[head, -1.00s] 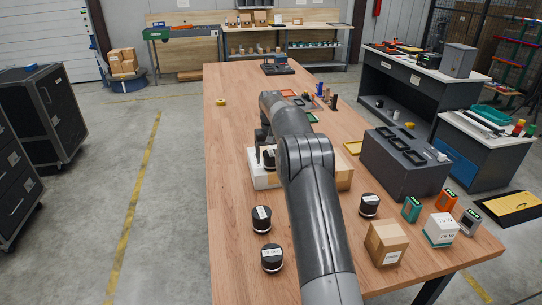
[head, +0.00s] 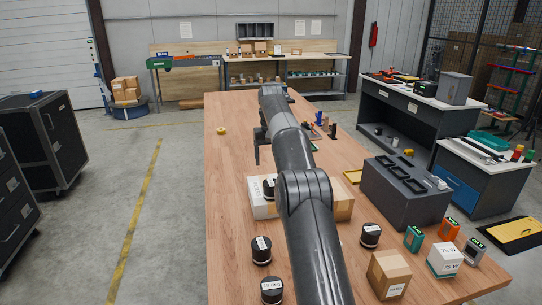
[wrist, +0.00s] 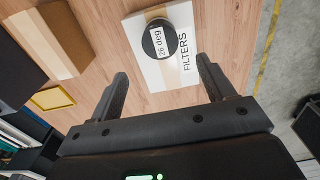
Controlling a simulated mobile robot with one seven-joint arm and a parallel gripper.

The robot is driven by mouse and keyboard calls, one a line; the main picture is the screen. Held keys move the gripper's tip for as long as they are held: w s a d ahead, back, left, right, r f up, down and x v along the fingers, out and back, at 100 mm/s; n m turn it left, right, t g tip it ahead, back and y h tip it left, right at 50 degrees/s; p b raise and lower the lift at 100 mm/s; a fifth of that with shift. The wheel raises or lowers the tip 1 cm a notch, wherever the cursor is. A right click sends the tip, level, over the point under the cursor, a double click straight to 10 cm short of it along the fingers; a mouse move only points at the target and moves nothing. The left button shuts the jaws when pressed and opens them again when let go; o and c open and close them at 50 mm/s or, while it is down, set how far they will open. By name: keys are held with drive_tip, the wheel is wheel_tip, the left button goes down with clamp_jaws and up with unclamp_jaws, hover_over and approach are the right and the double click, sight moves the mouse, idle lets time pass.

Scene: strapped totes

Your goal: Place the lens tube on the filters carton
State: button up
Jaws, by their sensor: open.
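The lens tube (head: 268,189), a short black cylinder, stands on the white filters carton (head: 262,210) in the head view, partly hidden by my arm. In the wrist view the lens tube (wrist: 157,40) shows a "26 deg" label and sits on the carton (wrist: 185,72), whose tan tape and "FILTERS" print show. My gripper (head: 257,150) is open and empty, above the carton and apart from the tube. In the wrist view the fingers of my gripper (wrist: 162,70) are spread, with nothing between them.
Other black tubes (head: 261,251) (head: 370,236) stand on the wooden table (head: 228,175). A brown box (head: 344,206) is right of the carton, with a dark grey block (head: 400,200) beyond it. The table's left side is mostly clear.

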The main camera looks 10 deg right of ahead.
drive_tip(key=s+a+r+t, duration=0.1)
drive_tip(key=s+a+r, duration=0.1)
drive_tip(key=s+r, duration=0.85)
drive_tip(key=s+a+r+t, duration=0.15)
drive_tip(key=s+r, duration=0.25)
drive_tip(key=s, duration=0.9)
drive_tip(key=s+f+t, duration=0.1)
drive_tip(key=s+f, duration=0.3)
drive_tip(key=s, duration=0.5)
drive_tip(key=s+a+f+t, duration=0.1)
drive_tip(key=s+f, duration=0.3)
drive_tip(key=s, duration=0.5)
drive_tip(key=s+f+t, duration=0.1)
drive_tip(key=s+f, duration=0.3)
drive_tip(key=s, duration=0.5)
drive_tip(key=shift+s+a+f, duration=0.25)
drive_tip(key=shift+f, duration=0.05)
